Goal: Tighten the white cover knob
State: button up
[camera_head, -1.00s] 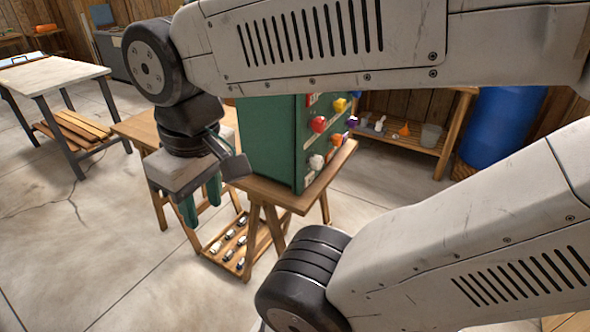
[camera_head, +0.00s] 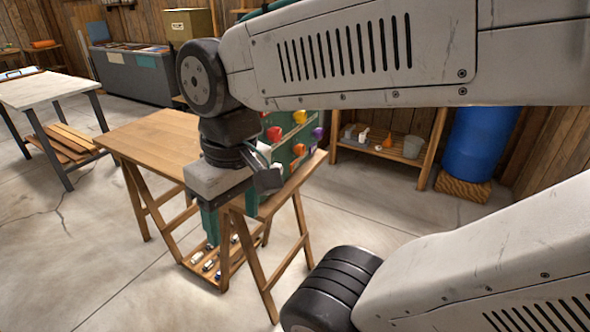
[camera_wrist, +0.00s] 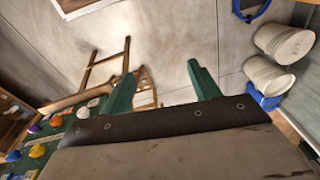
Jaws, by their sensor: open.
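The green cabinet (camera_head: 285,155) with coloured knobs stands on a wooden trestle table, mostly hidden behind my arm in the head view. A pale knob, likely the white cover knob (camera_head: 277,167), shows low on its face, partly covered by my wrist. In the wrist view a white knob (camera_wrist: 83,112) shows at the left on the green panel. My gripper (camera_head: 231,212) points down in front of the cabinet. Its green fingers are spread and empty in the wrist view (camera_wrist: 163,84), with floor between them. It is apart from the knobs.
Red (camera_head: 273,133), yellow (camera_head: 300,117), orange (camera_head: 299,149) and purple (camera_head: 318,133) knobs sit close together. The trestle table (camera_head: 150,135) has a low shelf with small parts. A blue barrel (camera_head: 477,140) and a shelf stand behind. Open floor lies to the right.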

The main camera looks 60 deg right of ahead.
jog(key=w+d+f+m+t+y, duration=0.2)
jog(key=w+d+f+m+y, duration=0.25)
jog(key=w+y, duration=0.2)
jog(key=w+d+f+m+t+y, duration=0.3)
jog(key=w+d+m+y, duration=0.25)
jog(key=w, duration=0.25)
jog(key=s+d+f+m+t+h, duration=0.1)
jog(key=d+f+m+t+h, duration=0.3)
jog(key=d, duration=0.4)
jog(key=s+d+f+m+t+h, duration=0.1)
jog(key=d+f+m+t+h, duration=0.3)
jog(key=d, duration=0.5)
jog(key=s+d+f+m+t+h, duration=0.1)
jog(key=d+f+m+t+h, duration=0.3)
jog(key=d, duration=0.4)
jog(key=shift+m+y, duration=0.3)
jog(key=shift+m, duration=0.4)
jog(key=w, duration=0.7)
jog(key=shift+w+r, duration=0.2)
jog(key=shift+w, duration=0.2)
jog(key=c, duration=1)
